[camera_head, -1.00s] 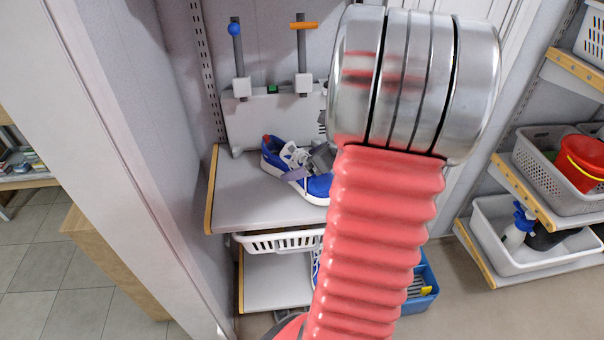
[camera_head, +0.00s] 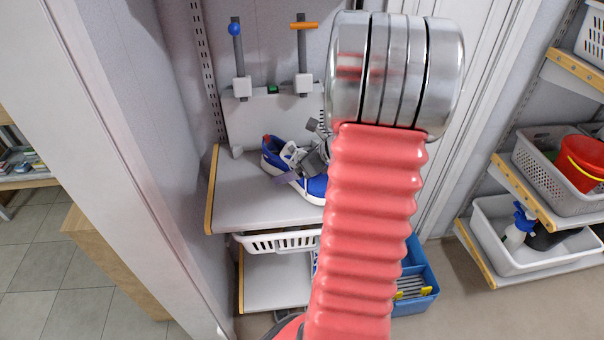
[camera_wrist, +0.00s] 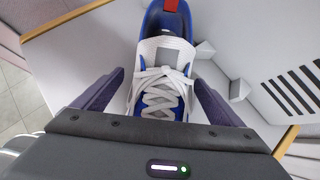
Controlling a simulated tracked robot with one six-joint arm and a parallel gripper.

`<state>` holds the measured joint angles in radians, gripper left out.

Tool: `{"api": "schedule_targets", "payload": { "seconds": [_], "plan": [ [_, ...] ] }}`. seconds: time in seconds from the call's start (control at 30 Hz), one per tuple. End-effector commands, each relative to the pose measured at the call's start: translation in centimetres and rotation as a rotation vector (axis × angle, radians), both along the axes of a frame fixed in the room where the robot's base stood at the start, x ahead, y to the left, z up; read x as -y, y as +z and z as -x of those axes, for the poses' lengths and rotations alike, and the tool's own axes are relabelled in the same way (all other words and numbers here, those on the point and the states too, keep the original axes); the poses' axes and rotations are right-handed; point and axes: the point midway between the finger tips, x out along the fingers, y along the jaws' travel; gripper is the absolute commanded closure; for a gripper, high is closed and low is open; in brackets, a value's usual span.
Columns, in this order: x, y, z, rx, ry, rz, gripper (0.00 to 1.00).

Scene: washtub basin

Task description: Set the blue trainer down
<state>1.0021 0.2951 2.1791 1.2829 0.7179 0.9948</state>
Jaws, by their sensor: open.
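The blue trainer (camera_head: 272,154), blue with white laces and a red heel tab, rests on the grey shelf top (camera_head: 235,199) below the back panel. In the wrist view the trainer (camera_wrist: 163,55) lies between the two dark fingers of my gripper (camera_wrist: 160,92), laces facing the camera. The fingers stand apart, with a gap beside the shoe. In the head view my gripper (camera_head: 313,158) is over the front half of the trainer, and my arm hides part of the scene to the right.
A back panel (camera_head: 262,120) with two upright posts, one blue-knobbed and one orange-handled, stands behind the trainer. A white basket (camera_head: 275,243) hangs below the shelf. A blue crate (camera_head: 420,290) is on the floor. A side wall borders the shelf's left. The shelf's front left is clear.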

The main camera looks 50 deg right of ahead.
Motion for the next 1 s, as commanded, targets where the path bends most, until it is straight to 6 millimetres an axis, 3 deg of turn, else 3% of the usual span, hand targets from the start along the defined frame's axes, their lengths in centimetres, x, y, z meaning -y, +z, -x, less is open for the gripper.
{"api": "schedule_targets", "payload": {
  "seconds": [0.33,1.0],
  "plan": [
    [0.01,0.01,0.04,0.0,-0.001,-0.001,0.1],
    [0.04,0.01,0.07,0.0,-0.001,-0.001,0.57]
  ]
}}
